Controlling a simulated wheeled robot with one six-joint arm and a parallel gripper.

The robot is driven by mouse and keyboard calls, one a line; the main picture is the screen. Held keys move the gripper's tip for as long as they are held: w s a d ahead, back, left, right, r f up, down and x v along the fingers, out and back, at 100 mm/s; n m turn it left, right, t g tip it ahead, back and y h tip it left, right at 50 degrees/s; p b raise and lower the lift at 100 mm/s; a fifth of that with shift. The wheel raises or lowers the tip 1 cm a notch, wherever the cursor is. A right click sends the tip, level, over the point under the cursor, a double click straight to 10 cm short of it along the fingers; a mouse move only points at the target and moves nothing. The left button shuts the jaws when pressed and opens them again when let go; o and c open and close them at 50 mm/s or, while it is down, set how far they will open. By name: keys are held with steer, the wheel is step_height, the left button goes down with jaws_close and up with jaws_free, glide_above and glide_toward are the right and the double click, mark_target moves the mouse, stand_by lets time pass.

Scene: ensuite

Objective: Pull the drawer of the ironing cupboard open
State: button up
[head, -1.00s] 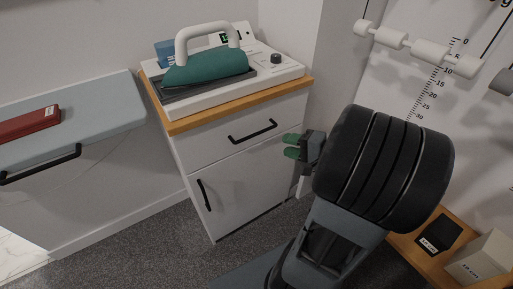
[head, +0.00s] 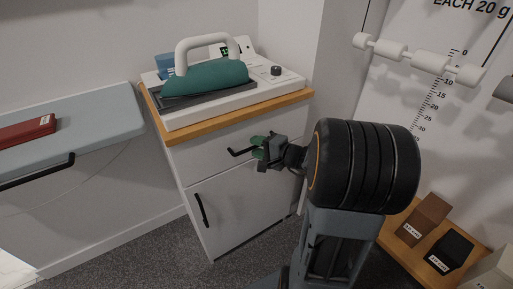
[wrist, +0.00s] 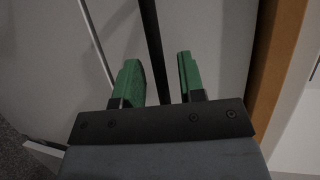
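The ironing cupboard is white with a wooden top (head: 196,126). Its drawer (head: 196,155) is at the top and looks shut, with a black bar handle (head: 238,152) partly hidden behind my gripper. My gripper (head: 258,151) is in front of the right part of that handle.
Below the drawer is a door with a black upright handle (head: 202,210). A steam iron station with a green iron (head: 205,78) stands on top. A fold-down board (head: 100,125) is at left. A low wooden shelf (head: 405,238) with labelled blocks is at right.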

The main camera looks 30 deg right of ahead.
steer(key=shift+w+a, duration=0.15)
steer(key=shift+w, duration=0.1)
jaws_close()
stand_by(0.5)
